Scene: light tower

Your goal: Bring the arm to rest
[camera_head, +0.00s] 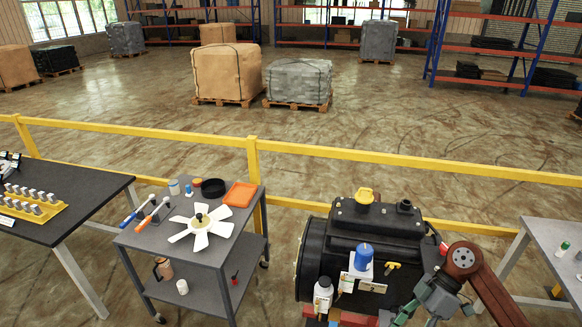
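My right arm comes in from the lower right, with a brown link and a round joint. Its grey-green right gripper (404,314) hangs low in front of the black engine unit (375,222), pointing down and left. Its fingertips are small and partly cut by the bottom edge, so I cannot tell if they are open or touching anything. My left arm and gripper are not in view. The engine unit has a yellow cap (364,197) on top. A blue cylinder (363,256) stands upright on its front side, and a white bottle (323,293) stands at its lower left.
A grey cart (150,243) left of the engine holds a white fan (202,226), an orange tray (240,194) and tools. A dark table (85,195) is at far left, a grey table (545,240) at right. A yellow railing (350,155) runs behind; wrapped pallets stand beyond.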

